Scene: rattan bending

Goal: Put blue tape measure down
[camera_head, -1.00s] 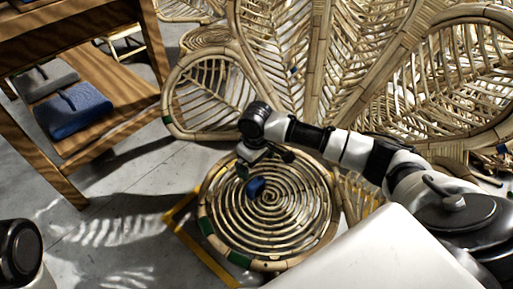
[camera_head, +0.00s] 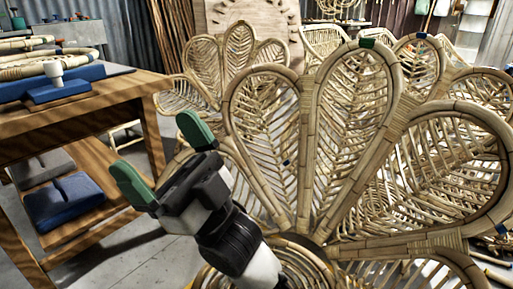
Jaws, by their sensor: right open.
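My right gripper (camera_head: 163,158) is raised in the middle left of the head view. Its two green fingertips are spread wide apart with nothing between them. The blue tape measure cannot be made out now. The round spiral rattan seat (camera_head: 302,262) shows only in part at the bottom edge, partly covered by my right arm. My left gripper is not in view.
A wooden workbench (camera_head: 110,93) stands at the left with blue padded blocks on top. A folded blue cloth-like item (camera_head: 62,203) lies on its lower shelf. A large petal-shaped rattan chair back (camera_head: 312,150) fills the middle and right.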

